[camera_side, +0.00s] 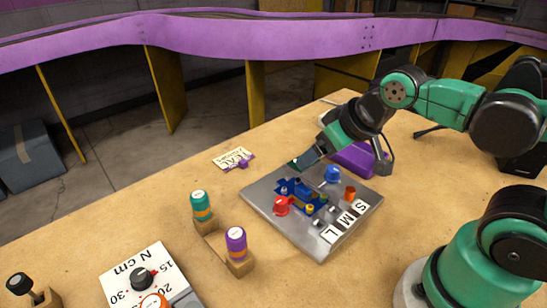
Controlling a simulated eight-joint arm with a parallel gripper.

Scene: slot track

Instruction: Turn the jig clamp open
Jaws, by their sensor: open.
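The jig is a grey metal plate (262,197) lying flat on the table, with a small blue car-shaped piece (303,188) near its middle. A red knob-like part (282,206) stands at the plate's left side and a blue one (332,174) at its far right. I cannot tell for sure which part is the clamp, or how it is turned. My gripper (299,162) is open over the plate's far edge, behind the blue piece. It looks empty, and I cannot tell whether it touches anything.
An orange cylinder (350,193) and S, M, L labels (345,221) are on the plate's right side. A purple block (353,158) lies behind. A wooden holder (214,241) with teal and purple-topped cylinders and an N cm dial board (130,280) stand front left.

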